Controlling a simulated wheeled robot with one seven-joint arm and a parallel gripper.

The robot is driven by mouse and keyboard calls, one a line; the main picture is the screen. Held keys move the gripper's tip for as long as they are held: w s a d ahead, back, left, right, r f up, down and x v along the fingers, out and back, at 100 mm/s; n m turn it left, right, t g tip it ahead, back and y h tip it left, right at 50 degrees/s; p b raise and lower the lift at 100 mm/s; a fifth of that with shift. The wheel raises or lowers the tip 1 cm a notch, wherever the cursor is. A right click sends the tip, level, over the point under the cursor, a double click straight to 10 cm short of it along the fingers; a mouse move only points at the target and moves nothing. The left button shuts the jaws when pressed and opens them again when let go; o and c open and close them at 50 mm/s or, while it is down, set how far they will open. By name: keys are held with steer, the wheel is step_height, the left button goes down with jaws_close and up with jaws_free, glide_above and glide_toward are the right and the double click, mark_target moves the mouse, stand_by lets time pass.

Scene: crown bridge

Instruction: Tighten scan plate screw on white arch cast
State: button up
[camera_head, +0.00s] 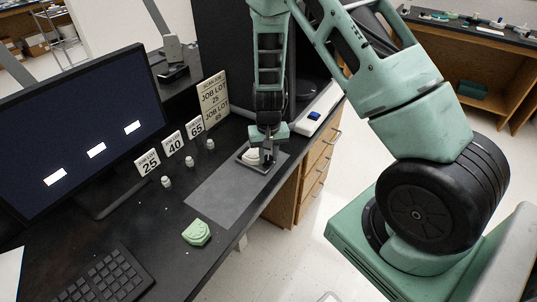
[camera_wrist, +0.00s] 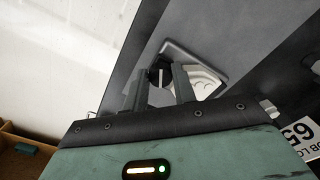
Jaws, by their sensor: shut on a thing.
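The white arch cast (camera_head: 251,156) sits on the grey square scan plate (camera_head: 262,168) at the far end of the bench mat. In the wrist view the cast (camera_wrist: 208,80) is partly hidden behind one finger, on the plate (camera_wrist: 179,48). A dark round screw knob (camera_wrist: 158,70) with a pale line stands at the plate's edge beside the cast. My gripper (camera_head: 268,153) points down at the plate's right side. In the wrist view my gripper (camera_wrist: 160,84) is shut on the screw knob, its fingers on either side. The screw's thread is hidden.
Cards 25, 40 and 65 (camera_head: 172,143) stand behind small white pieces (camera_head: 188,161). A monitor (camera_head: 80,125) and keyboard (camera_head: 98,280) are left. A white device (camera_head: 318,112) stands beyond my gripper.

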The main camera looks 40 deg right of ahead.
mark_target(268, 158)
steer(key=o, duration=1)
step_height(268, 158, up, 17)
steer(key=shift+r, duration=0.2)
